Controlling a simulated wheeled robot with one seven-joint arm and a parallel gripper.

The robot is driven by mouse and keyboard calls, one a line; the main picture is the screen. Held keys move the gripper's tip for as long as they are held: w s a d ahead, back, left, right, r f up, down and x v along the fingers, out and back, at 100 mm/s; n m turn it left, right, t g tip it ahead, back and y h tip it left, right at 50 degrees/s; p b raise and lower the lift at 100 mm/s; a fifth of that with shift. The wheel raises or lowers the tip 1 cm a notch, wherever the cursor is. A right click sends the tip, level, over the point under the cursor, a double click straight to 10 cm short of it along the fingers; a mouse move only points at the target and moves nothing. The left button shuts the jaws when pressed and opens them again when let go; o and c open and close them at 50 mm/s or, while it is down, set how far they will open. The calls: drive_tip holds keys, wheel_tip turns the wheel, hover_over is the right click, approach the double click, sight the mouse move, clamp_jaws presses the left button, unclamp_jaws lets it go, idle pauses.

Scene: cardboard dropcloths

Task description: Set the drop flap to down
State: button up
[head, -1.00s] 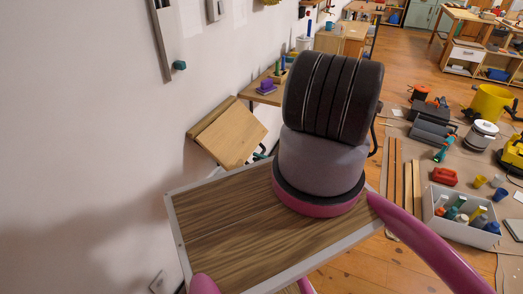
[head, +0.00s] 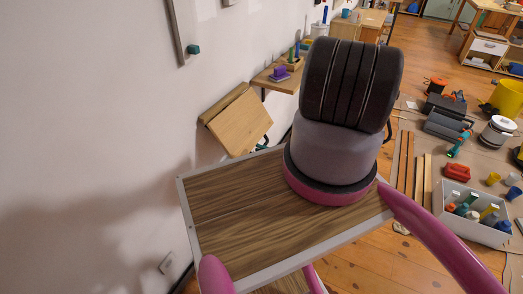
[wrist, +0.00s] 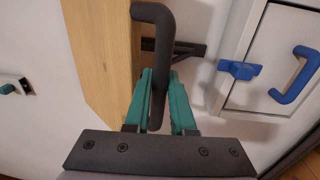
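The drop flap (head: 238,120) is a light wooden board on the white wall in the head view, sloping out and down from its wall strip. In the wrist view the wooden board (wrist: 103,55) shows on edge at the left, with a dark bent handle (wrist: 152,14) beside it. My gripper (wrist: 161,75) has its teal fingers close on both sides of the handle's bar, with no clear gap. In the head view only a small dark teal bit of the gripper shows by the flap's lower right edge; my own body hides the rest.
A wall shelf (head: 277,75) with a purple block stands beyond the flap. In the wrist view a white cabinet door (wrist: 275,60) with a blue latch (wrist: 238,70) and blue handle (wrist: 297,76) is at the right. A box of bottles (head: 470,215) and tools cover the floor at right.

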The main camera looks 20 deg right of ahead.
drive_tip(key=o, duration=0.3)
drive_tip(key=shift+o, duration=0.2)
drive_tip(key=v, duration=1.1)
